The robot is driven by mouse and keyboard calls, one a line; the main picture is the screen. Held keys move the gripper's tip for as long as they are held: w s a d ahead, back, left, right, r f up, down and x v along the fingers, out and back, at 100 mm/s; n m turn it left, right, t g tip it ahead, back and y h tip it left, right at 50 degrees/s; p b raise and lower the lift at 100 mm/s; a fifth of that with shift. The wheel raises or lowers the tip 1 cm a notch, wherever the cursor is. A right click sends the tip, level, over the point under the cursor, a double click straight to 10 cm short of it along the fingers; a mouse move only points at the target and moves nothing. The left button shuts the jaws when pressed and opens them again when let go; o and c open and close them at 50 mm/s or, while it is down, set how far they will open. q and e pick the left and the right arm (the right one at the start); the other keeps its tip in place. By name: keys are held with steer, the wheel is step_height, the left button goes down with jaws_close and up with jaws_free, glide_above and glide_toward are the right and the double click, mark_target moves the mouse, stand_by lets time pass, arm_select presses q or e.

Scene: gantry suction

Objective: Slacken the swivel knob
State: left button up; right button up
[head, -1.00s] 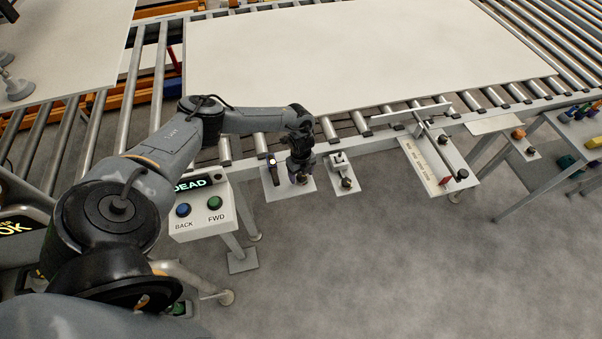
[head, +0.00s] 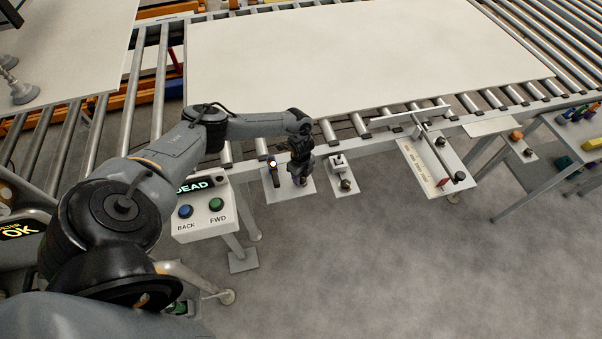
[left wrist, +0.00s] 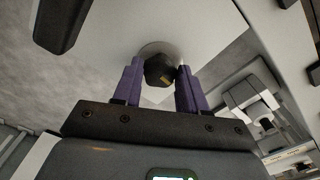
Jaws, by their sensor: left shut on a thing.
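The swivel knob, a dark faceted knob (left wrist: 158,70) with a small yellowish mark, sits between the purple fingers of my left gripper (left wrist: 157,78) in the left wrist view. The gripper is shut on it. A pale round base shows behind the knob. In the head view my left gripper (head: 301,174) points down over a small light plate (head: 306,191) at the conveyor's near edge and hides the knob. My right gripper is not in view.
A black upright post (head: 272,172) stands close left of the gripper. A bracket with a dark knob (head: 345,184) is just right. The control box (head: 205,212) reads DEAD. A large pale sheet (head: 360,55) lies on the rollers. The floor in front is clear.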

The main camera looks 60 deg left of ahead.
arm_select(q)
steer(key=n+p, duration=0.1)
steer(key=n, duration=0.1)
steer(key=shift+r+n+p, duration=0.1)
steer(key=shift+n+p, duration=0.2)
steer(key=shift+p, duration=0.05)
steer(key=shift+n, duration=0.5)
steer(key=shift+p, duration=0.3)
steer(key=o, duration=1.1)
steer(key=shift+c, duration=0.2)
